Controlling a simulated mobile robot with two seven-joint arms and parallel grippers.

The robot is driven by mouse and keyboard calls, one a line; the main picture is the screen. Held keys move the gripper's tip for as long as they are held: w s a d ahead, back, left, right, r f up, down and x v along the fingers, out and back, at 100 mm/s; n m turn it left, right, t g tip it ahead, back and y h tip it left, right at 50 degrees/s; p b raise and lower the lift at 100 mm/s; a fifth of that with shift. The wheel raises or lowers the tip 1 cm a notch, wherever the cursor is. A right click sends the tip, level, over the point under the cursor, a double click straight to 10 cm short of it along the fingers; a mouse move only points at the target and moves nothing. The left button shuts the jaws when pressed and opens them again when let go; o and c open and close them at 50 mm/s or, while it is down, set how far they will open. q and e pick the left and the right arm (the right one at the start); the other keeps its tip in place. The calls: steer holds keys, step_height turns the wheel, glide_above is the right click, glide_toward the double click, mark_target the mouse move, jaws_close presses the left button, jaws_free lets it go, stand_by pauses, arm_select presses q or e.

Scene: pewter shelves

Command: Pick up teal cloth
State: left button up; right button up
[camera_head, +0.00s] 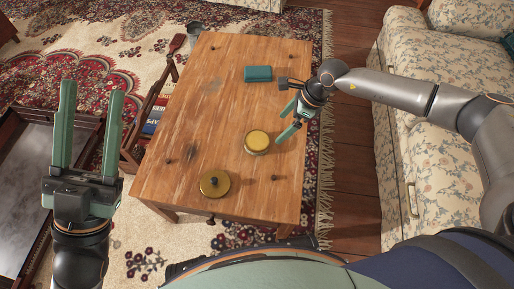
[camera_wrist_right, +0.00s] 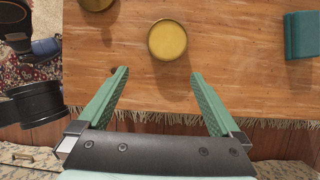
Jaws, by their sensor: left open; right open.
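The teal cloth (camera_head: 257,73) is a small folded block lying flat near the far end of the wooden table. It also shows in the right wrist view (camera_wrist_right: 302,35), cut off by the right edge. My right gripper (camera_head: 287,122) is open and empty above the table's right side, nearer to me than the cloth. My left gripper (camera_head: 88,115) is open and empty, left of the table and well away from the cloth.
On the wooden table (camera_head: 205,120), a yellow-lidded jar (camera_head: 257,141) stands near my right gripper and a round brass lid with a dark knob (camera_head: 214,183) lies nearer to me. A floral sofa (camera_head: 430,160) is on the right. The table surface around the cloth is mostly clear.

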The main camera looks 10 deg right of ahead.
steer(key=b, duration=0.3)
glide_above(267, 141)
steer(key=s+d, duration=0.2)
steer(key=d, duration=0.1)
steer(key=shift+h, duration=0.3)
steer(key=f, duration=0.6)
steer(key=shift+w+a+f, duration=0.25)
steer(key=shift+f, duration=0.15)
steer(key=shift+w+a+b+x, duration=0.15)
steer(key=shift+b+x, duration=0.6)
steer(key=shift+x, duration=0.6)
steer(key=shift+w+a+b+x, duration=0.15)
steer(key=shift+b+x, duration=0.6)
steer(key=shift+x, duration=0.65)
steer(key=shift+s+r, duration=0.1)
steer(key=shift+r, duration=0.1)
steer(key=c, duration=1.4)
